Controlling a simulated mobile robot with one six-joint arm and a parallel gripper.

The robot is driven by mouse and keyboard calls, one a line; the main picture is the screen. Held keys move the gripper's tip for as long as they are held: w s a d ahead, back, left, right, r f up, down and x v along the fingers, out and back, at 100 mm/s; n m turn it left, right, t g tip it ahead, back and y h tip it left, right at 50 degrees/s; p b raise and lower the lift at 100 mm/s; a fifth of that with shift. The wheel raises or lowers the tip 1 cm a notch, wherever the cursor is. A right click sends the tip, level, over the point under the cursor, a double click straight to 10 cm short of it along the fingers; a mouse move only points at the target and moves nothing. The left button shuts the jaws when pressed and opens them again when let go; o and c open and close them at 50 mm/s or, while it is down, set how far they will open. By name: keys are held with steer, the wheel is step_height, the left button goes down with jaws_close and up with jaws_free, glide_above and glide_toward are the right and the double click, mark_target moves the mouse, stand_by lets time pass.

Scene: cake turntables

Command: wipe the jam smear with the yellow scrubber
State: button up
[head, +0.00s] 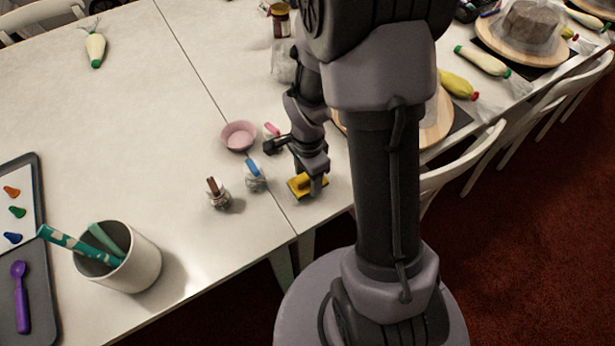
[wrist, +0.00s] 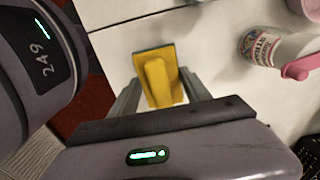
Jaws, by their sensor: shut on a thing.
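The yellow scrubber (head: 304,185) has a yellow handle block on a flat pad with a dark edge. My gripper (head: 316,182) is shut on it, low over the white table near its front edge. In the wrist view the scrubber (wrist: 160,80) sits between my two fingers (wrist: 158,92), with its pad pointing away from me. I cannot tell whether the pad touches the table. The jam smear does not show in either view; my arm and gripper hide part of the table.
Left of my gripper stand a blue-topped jar (head: 254,176), a brown-topped jar (head: 218,195) and a pink bowl (head: 239,135). In the wrist view a labelled bottle with a pink spout (wrist: 270,48) stands at the right. A white cup (head: 134,262) holds sticks. The left table (head: 110,130) has free room.

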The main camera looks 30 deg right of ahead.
step_height(320, 180, up, 4)
steer(key=shift+r+p, duration=0.1)
steer(key=shift+p, duration=1)
steer(key=shift+r+p, duration=1.1)
steer(key=shift+r, duration=0.4)
steer(key=shift+f, duration=0.1)
